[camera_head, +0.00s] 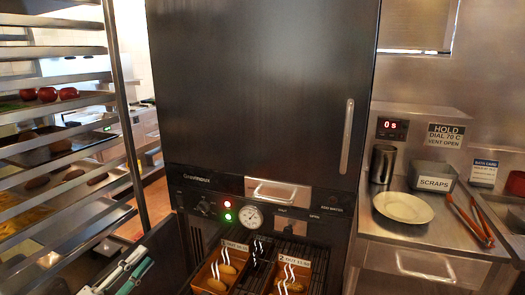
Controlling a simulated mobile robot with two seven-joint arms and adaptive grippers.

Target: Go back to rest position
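My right gripper is not in view. The left tray (197,282) and the right tray (271,281) hold browned food pieces with white wavy marks over them. Each has a label at its back edge.
The black oven (262,90) is closed, with a gauge (250,218) and lit lamps below. A metal rack (125,120) with loaded shelves stands left. The right counter holds a white plate (403,207), red tongs (470,222), a scraps container (432,177) and a dark canister (382,164).

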